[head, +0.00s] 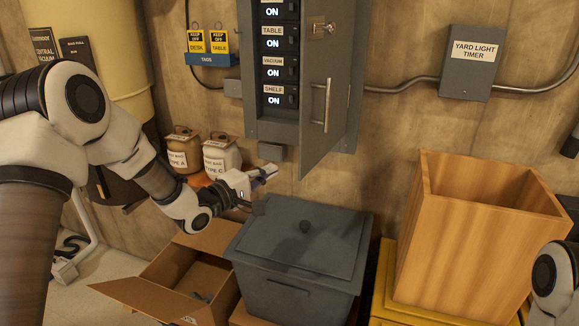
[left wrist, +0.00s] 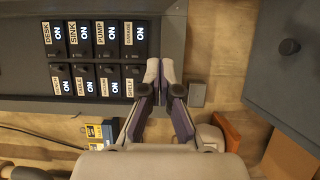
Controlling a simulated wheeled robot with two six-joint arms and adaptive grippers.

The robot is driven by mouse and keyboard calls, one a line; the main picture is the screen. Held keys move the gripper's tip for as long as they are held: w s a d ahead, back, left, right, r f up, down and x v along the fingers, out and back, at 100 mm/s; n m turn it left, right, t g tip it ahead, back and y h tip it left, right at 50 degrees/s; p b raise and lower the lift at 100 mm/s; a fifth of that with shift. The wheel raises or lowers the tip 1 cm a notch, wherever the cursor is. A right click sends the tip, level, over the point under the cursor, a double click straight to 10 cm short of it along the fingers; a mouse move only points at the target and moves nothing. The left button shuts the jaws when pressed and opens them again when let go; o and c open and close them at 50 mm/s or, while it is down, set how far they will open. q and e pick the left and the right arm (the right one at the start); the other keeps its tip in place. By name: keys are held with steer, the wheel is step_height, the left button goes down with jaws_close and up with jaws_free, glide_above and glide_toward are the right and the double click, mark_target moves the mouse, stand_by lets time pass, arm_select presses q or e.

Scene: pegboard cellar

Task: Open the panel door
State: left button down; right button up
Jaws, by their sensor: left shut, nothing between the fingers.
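The grey electrical panel (head: 252,100) is on the wall, with labelled switches such as TABLE, VACUUM and SHELF showing inside. Its panel door (head: 345,85) stands open, swung out to the right of the switches. The door has a bar handle (head: 327,105) and a latch (head: 324,29). My left gripper (head: 268,173) is shut and empty, below the panel and apart from the door handle. In the left wrist view its fingertips (left wrist: 162,72) are together, with the panel's switches (left wrist: 97,60) to their left. My right gripper is out of view.
A dark grey lidded bin (head: 300,245) stands below the panel, near my left gripper. An open cardboard box (head: 165,275) is left of it and a wooden box (head: 480,235) right. A yard light timer (head: 470,62) and conduit are on the wall.

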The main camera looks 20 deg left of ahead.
arm_select(q)
steer(key=d+p, duration=0.1)
steer(key=d, duration=1.1)
steer(key=shift+w, duration=0.45)
steer(key=shift+a, duration=0.3)
